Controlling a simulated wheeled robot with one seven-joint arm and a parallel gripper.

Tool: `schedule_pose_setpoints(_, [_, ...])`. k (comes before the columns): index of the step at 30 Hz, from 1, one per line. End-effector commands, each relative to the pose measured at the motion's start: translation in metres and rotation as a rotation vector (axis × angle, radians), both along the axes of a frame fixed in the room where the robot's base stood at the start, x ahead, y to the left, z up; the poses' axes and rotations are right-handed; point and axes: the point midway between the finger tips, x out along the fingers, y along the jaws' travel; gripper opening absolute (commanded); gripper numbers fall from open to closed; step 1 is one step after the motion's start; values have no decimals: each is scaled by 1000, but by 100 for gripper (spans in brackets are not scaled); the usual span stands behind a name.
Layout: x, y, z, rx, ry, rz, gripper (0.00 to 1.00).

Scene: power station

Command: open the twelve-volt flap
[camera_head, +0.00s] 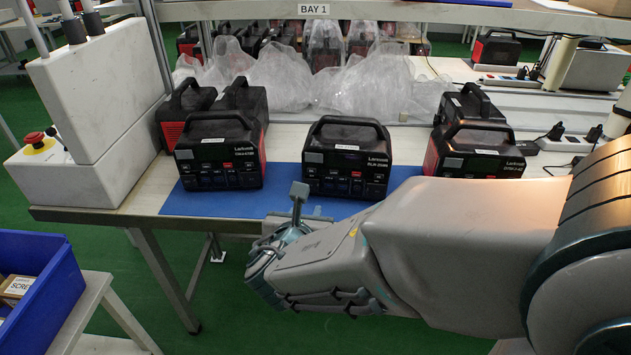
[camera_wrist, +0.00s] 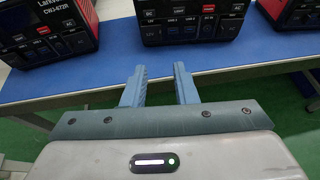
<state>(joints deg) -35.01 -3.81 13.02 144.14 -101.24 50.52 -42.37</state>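A black power station (camera_head: 346,160) with a carry handle stands in the middle of the blue mat, its port panel facing me. Its lower front shows in the wrist view (camera_wrist: 195,22), with a row of small labelled covers; a 12V label seems to be at the left (camera_wrist: 151,23), but the print is small. Whether that flap is open or shut I cannot tell. My gripper (camera_wrist: 160,68) is open and empty, its two blue fingers apart and pointing at this station from in front of the mat's edge. In the head view the gripper (camera_head: 297,200) is low in front of the station.
Similar black-and-red stations stand at the left (camera_head: 218,150) and right (camera_head: 474,148), with others behind them. The blue mat (camera_head: 235,203) is bare in front. Clear plastic bags (camera_head: 290,80) lie behind. A white machine with a red button (camera_head: 38,140) stands left; a blue bin (camera_head: 45,290) is lower left.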

Motion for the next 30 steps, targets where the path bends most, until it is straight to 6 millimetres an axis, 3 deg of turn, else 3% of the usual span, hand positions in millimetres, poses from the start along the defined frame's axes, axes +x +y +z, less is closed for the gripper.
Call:
schedule_pose_setpoints(5, [21, -4, -12, -3, 1, -2, 26])
schedule_pose_setpoints(18, [102, -15, -45, -2, 1, -2, 26])
schedule_pose_setpoints(24, [120, -17, -51, 0, 1, -2, 26])
schedule_pose_setpoints(30, [124, -18, -52, 1, 0, -1, 26])
